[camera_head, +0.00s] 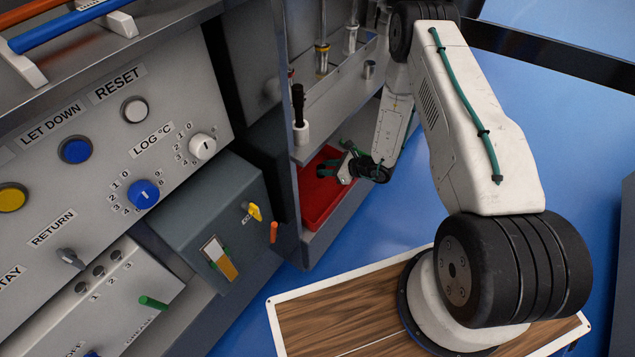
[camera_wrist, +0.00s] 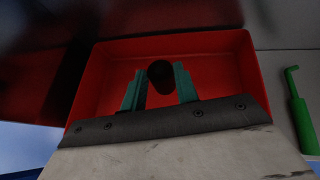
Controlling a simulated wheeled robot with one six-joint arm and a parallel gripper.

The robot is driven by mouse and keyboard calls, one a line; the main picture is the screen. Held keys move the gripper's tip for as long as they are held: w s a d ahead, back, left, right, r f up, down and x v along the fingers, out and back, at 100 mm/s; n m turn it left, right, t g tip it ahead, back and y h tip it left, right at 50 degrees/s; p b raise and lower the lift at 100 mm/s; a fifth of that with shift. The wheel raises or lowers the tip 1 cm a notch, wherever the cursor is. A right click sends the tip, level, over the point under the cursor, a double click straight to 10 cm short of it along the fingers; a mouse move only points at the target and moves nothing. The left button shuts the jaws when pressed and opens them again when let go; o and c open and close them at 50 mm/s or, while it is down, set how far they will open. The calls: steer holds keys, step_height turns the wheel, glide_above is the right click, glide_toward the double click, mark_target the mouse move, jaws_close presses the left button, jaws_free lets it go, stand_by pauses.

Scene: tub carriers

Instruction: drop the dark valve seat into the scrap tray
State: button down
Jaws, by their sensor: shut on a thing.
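My gripper (camera_wrist: 160,88) has green fingers and is shut on the dark valve seat (camera_wrist: 160,72), a small dark round piece between the fingertips in the wrist view. The red scrap tray (camera_wrist: 215,42) lies below and around the fingers in that view. In the head view the red tray (camera_head: 314,208) sits on the low shelf of the cabinet, and my gripper (camera_head: 332,168) reaches in over it from the right. The valve seat is hard to make out in the head view. I cannot tell how far it is above the tray floor.
A green hooked tool (camera_wrist: 300,110) lies right of the tray in the wrist view. An upright cabinet edge (camera_head: 290,120) stands left of the tray. A shelf above holds a black-handled tool in a white cup (camera_head: 301,132). Control panels (camera_head: 110,130) fill the left.

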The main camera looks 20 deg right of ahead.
steer(key=shift+f, duration=0.85)
steer(key=c, duration=1)
jaws_free()
steer(key=shift+s, duration=0.1)
steer(key=v, duration=0.7)
steer(key=shift+s+d+r, duration=0.15)
steer(key=shift+d+r, duration=0.05)
steer(key=shift+r, duration=0.05)
